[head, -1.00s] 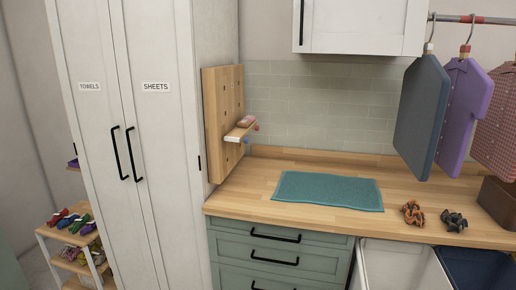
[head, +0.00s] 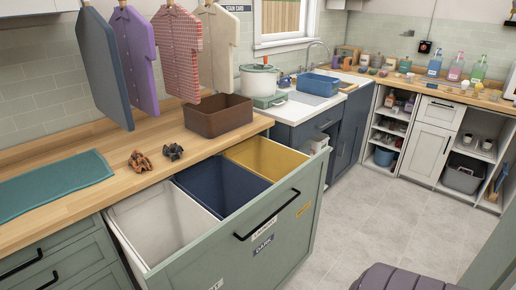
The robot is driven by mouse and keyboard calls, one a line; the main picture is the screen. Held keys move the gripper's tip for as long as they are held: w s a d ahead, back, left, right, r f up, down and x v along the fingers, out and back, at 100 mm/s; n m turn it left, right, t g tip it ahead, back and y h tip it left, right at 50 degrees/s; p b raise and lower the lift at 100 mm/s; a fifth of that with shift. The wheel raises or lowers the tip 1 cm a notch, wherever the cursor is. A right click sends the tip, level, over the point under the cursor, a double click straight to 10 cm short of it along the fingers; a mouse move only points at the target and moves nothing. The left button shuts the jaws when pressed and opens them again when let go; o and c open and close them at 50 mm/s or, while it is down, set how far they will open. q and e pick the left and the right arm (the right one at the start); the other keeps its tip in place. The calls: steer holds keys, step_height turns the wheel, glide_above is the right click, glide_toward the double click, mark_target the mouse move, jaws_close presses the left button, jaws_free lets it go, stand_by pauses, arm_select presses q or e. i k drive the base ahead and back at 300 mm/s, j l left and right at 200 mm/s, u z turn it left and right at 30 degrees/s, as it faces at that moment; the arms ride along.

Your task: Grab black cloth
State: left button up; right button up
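A small dark grey-black crumpled cloth (head: 173,152) lies on the wooden counter, close behind the open pull-out drawer. An orange-brown crumpled cloth (head: 140,161) lies just to its left, apart from it. A teal towel (head: 55,188) lies flat on the counter at the left. Neither of my grippers is in view.
The open drawer holds a white bin (head: 158,222), a dark blue bin (head: 210,188) and a yellow bin (head: 268,158). A brown box (head: 218,118) stands on the counter behind. Several shirts (head: 182,50) hang above it. The tiled floor (head: 370,215) at the right is largely clear.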

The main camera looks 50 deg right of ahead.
mark_target(173, 150)
steer(key=z, duration=0.9)
